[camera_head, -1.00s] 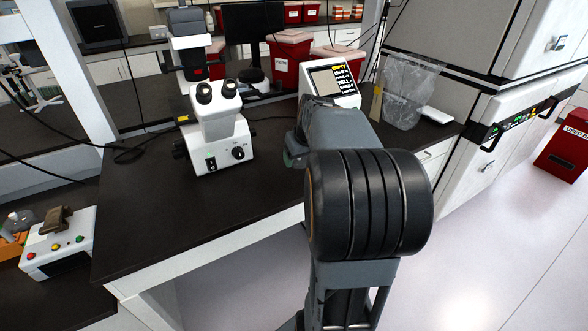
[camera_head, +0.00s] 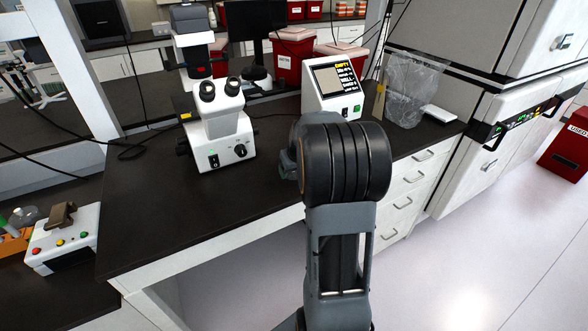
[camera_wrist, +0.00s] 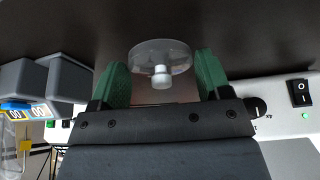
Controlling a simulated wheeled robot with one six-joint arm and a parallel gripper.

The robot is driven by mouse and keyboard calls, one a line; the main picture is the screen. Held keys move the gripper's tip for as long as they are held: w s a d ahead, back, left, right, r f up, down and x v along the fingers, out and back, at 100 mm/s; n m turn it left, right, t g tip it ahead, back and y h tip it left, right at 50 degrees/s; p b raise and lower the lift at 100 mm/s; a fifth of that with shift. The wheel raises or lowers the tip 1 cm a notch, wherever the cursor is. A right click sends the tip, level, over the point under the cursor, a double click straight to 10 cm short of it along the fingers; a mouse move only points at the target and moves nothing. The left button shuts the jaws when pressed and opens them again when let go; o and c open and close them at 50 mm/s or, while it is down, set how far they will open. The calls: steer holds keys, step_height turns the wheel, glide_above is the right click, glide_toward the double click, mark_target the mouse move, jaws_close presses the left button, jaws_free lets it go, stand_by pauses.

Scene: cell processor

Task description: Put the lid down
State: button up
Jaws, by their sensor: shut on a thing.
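The lid (camera_wrist: 178,58) is a clear round disc with a small pale knob in its middle, seen in the wrist view. My gripper (camera_wrist: 160,66) has two green fingers, one on each side of the lid, and is shut on it. The dark benchtop (camera_wrist: 60,25) lies beyond the lid; I cannot tell the height between them. In the head view my arm hides the lid and most of my gripper, which is over the bench between the microscope (camera_head: 222,140) and the display box (camera_head: 335,85).
In the wrist view a white housing with a black knob and a rocker switch (camera_wrist: 300,92) is close on the right, and grey blocks (camera_wrist: 65,78) are on the left. A clear bag (camera_head: 410,90) stands at the bench's back right. The front left of the bench is clear.

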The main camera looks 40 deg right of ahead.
steer(key=shift+f+b, duration=0.6)
steer(key=o, duration=1.3)
steer(key=shift+r, duration=0.1)
